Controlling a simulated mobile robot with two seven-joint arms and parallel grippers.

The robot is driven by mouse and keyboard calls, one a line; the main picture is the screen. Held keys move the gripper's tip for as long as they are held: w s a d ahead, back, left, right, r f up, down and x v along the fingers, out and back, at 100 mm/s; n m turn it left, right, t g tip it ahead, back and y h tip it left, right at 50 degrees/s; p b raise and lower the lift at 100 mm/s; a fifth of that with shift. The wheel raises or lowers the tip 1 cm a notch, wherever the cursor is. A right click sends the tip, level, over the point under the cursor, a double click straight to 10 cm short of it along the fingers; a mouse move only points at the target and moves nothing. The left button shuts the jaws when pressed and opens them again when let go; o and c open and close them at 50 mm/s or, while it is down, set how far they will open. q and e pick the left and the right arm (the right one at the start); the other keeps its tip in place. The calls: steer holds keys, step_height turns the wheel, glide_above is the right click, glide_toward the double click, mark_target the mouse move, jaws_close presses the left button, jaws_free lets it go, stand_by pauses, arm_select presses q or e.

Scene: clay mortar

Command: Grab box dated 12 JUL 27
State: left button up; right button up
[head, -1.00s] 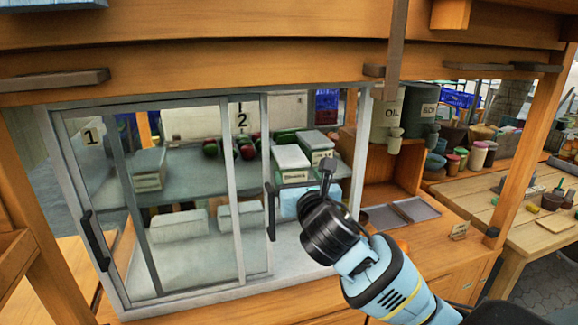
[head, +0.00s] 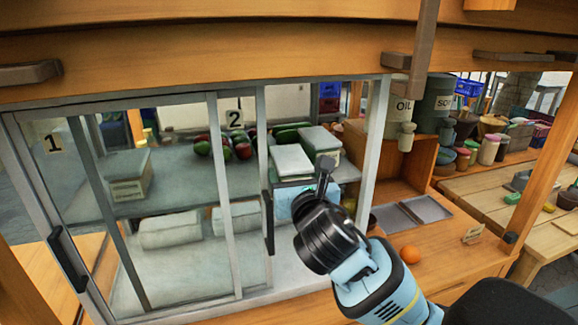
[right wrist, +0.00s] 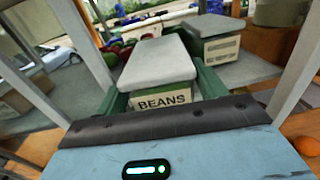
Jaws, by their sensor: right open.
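A grey-lidded box labelled BEANS (right wrist: 165,98) sits on the shelf in the right opening of the glass-fronted cabinet; its lid shows in the head view (head: 292,160). A second green, grey-lidded box (head: 321,140) stands behind it to the right; its pale label (right wrist: 222,48) is too small to read. Another labelled box (head: 130,175) is behind the glass at left. No date is readable on any box. My right gripper (head: 326,170) is open and empty before the BEANS box, apart from it as far as I can tell. My left gripper is out of view.
Sliding glass doors with dark handles (head: 68,260) cover the cabinet's left and middle. A metal upright (head: 373,150) borders the opening on the right. An orange (head: 410,254) rests on the wooden counter.

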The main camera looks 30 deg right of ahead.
steer(key=shift+s+r, duration=0.1)
steer(key=shift+s, duration=0.1)
steer(key=shift+a, duration=0.1)
steer(key=shift+c, duration=0.8)
steer(key=c, duration=0.6)
